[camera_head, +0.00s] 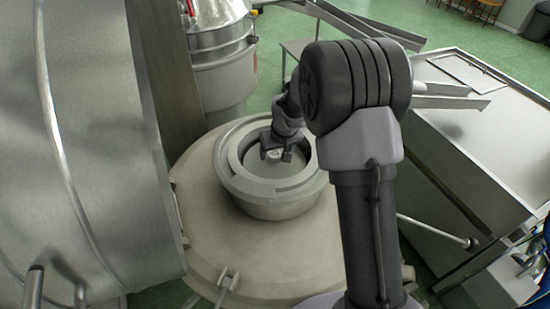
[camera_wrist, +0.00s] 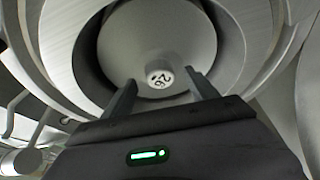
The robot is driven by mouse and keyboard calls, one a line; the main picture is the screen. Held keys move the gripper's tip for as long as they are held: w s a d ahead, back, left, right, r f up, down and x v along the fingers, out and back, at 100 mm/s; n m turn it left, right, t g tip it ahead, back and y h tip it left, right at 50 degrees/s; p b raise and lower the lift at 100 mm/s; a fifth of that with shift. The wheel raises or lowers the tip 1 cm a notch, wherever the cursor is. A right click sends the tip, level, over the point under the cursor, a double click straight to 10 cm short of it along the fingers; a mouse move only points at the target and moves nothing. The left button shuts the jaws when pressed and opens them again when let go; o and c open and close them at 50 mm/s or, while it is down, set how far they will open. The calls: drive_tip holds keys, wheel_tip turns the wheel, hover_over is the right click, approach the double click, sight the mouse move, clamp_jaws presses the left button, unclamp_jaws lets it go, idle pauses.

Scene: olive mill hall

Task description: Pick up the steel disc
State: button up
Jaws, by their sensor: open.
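The steel disc (camera_wrist: 185,35) is a round grey plate with a short pale knob (camera_wrist: 159,74) at its middle, marked with dark digits. In the head view the disc (camera_head: 298,183) lies inside a round metal basin (camera_head: 265,209), partly hidden by my gripper (camera_head: 276,156). In the wrist view my gripper (camera_wrist: 160,80) is open, with one finger on each side of the knob in the picture. A gap shows between the knob and each finger. I cannot tell how far the fingertips are above the disc.
The basin's raised rim surrounds my gripper. The basin stands on a wide beige round top (camera_head: 200,195). A large steel drum (camera_head: 85,140) is close on the left, and a metal vat (camera_head: 215,50) stands behind. A steel table (camera_head: 480,135) is at the right.

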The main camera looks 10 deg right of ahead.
drive_tip(key=shift+w+a+f, duration=0.1)
drive_tip(key=shift+w+f, duration=0.65)
drive_tip(key=shift+f, duration=0.25)
drive_tip(key=shift+s, duration=0.2)
drive_tip(key=shift+s+r, duration=0.1)
drive_tip(key=c, duration=0.4)
clamp_jaws()
